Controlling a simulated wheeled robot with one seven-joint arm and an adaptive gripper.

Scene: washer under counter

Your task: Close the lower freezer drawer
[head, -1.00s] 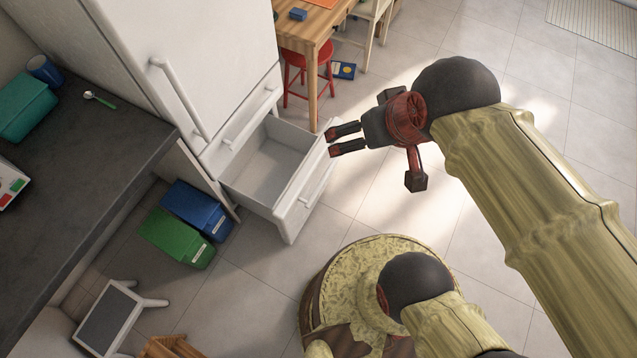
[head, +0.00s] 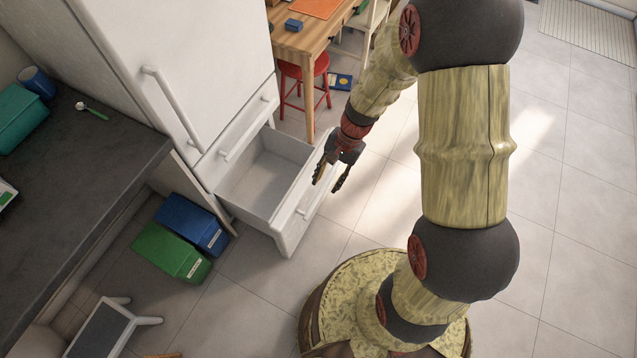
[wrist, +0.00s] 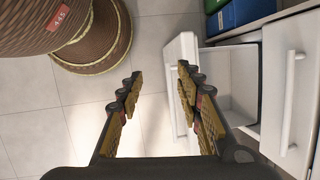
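The lower freezer drawer (head: 262,178) is pulled out from the bottom of the white fridge-freezer (head: 185,60) and is empty. Its front panel with a handle (head: 304,206) faces the right in the head view. My gripper (head: 332,180) is open and empty, pointing down close beside the drawer front's outer side. In the wrist view my gripper (wrist: 158,95) has its fingers spread, with the drawer front (wrist: 181,80) behind the right finger. Whether a finger touches the front is unclear. The upper drawer (head: 238,130) is shut.
Green (head: 172,252) and blue (head: 192,222) bins stand left of the open drawer, below the dark counter (head: 60,190). A red stool (head: 303,84) and wooden table (head: 310,40) stand behind. Tiled floor to the right is clear.

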